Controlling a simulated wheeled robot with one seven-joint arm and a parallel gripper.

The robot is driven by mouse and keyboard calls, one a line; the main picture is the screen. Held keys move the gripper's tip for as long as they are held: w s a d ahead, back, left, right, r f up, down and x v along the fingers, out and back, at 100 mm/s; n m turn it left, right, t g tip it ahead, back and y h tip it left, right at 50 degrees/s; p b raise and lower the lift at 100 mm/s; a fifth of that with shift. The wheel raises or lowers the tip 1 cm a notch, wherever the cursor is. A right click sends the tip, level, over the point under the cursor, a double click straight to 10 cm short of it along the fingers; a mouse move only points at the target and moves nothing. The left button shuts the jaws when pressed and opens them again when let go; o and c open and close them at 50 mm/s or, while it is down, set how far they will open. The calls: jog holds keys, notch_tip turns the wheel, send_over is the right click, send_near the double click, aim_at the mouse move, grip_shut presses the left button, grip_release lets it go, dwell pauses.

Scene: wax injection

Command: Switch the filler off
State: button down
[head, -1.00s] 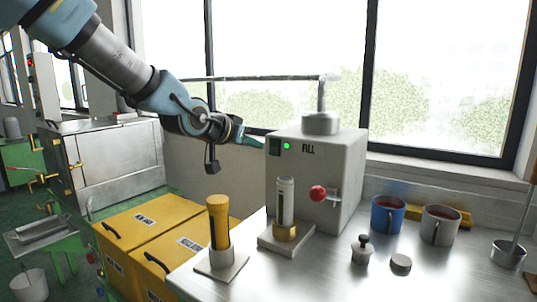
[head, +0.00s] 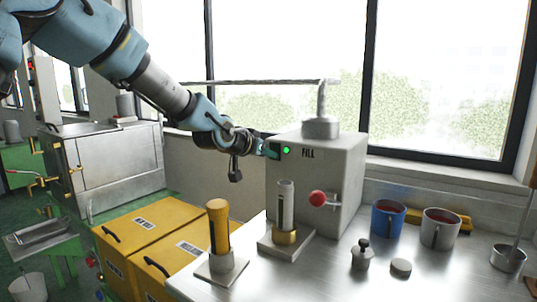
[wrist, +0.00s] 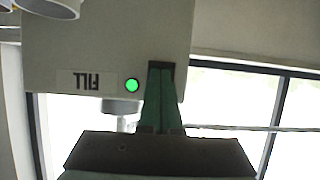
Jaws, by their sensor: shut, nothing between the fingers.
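The filler (head: 330,165) is a pale grey box marked FILL on the metal bench. A round green light (head: 286,150) glows on its front, and it also shows in the wrist view (wrist: 132,85). A dark switch (head: 273,149) sits left of the light, and my gripper (head: 268,149) is at it. In the wrist view the shut, empty fingertips (wrist: 161,68) overlap the dark switch patch and hide most of it. I cannot tell whether they press it. A red-knobbed lever (head: 318,198) sticks out lower on the filler's front.
A metal tube (head: 285,205) stands on a base before the filler. A yellow cylinder (head: 218,225) stands to its left. A blue mug (head: 387,217) and a grey mug (head: 440,228) stand at right. Yellow bins (head: 150,225) are below the bench's left edge.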

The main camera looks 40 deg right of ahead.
jog(key=shift+d+f+h+b, duration=0.15)
jog(key=shift+h+b, duration=0.15)
jog(key=shift+b, duration=0.55)
jog(key=shift+r+p, duration=0.6)
jog(key=shift+r, duration=0.35)
jog(key=shift+d, duration=0.1)
